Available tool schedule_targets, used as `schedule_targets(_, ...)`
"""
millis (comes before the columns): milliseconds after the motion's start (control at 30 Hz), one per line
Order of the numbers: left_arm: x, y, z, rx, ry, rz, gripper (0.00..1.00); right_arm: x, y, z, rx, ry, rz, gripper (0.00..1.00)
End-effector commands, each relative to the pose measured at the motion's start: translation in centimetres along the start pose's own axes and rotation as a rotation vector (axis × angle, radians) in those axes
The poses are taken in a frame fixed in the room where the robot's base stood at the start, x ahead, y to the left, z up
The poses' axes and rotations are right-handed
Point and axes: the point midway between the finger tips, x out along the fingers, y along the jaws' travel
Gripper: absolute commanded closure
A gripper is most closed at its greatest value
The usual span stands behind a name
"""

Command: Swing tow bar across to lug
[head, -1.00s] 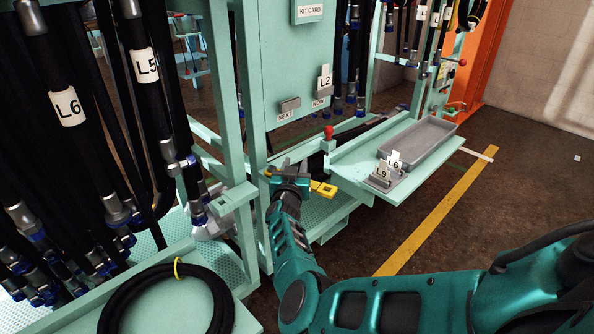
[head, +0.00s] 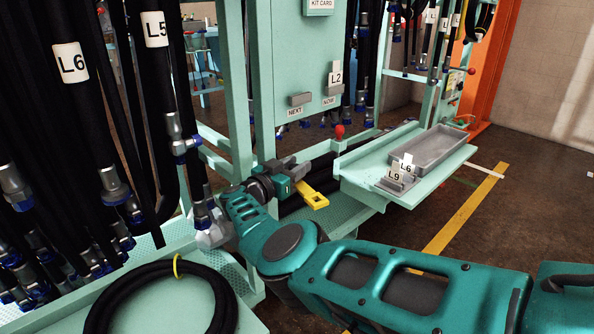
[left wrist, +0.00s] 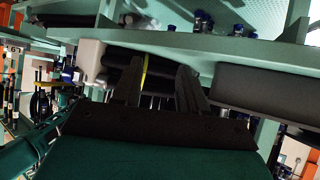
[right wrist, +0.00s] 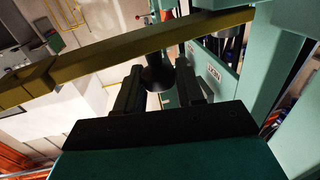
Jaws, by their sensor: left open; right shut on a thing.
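The tow bar is yellow. In the head view its end with a slot (head: 311,194) sticks out just right of my right gripper (head: 284,178), low in front of the teal rack post. In the right wrist view the bar (right wrist: 120,55) runs slantwise across, beyond my fingers (right wrist: 160,90). The fingers are shut on a dark round grip (right wrist: 156,74) at the bar. My left gripper (left wrist: 158,82) shows only in the left wrist view, open and empty. A dark roll with a yellow tie lies beyond its fingers. I cannot make out the lug.
A teal shelf (head: 425,185) with a grey tray (head: 440,152) and the L9 and L6 tags stands right of my right gripper. Hanging hoses (head: 75,110) fill the left. A coiled hose (head: 150,290) lies at front left. Floor at right is clear.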

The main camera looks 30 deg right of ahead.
Motion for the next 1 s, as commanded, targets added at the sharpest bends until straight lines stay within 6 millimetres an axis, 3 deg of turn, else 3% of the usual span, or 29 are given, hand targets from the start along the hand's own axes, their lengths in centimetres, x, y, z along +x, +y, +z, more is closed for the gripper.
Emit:
schedule_targets(433,0.10,-0.18,-0.18,0.001,0.005,-0.003,0.57,-0.32,-0.15,0.16,-0.001,-0.007,0.002,1.00)
schedule_targets(467,0.10,-0.19,-0.18,0.001,0.005,-0.003,0.57,-0.32,-0.16,0.16,-0.001,-0.007,0.002,0.61)
schedule_targets(500,0.10,-0.20,-0.18,0.000,0.005,-0.004,0.57,-0.32,-0.16,0.16,-0.001,-0.006,0.002,0.58)
schedule_targets(667,0.10,-0.23,-0.17,0.000,0.005,-0.004,0.57,-0.26,-0.11,0.11,-0.001,-0.005,0.004,0.43)
schedule_targets(1000,-0.19,-0.22,-0.43,-0.001,0.004,-0.006,0.57,-0.90,-0.12,-0.10,-0.001,-0.003,0.004,0.43)
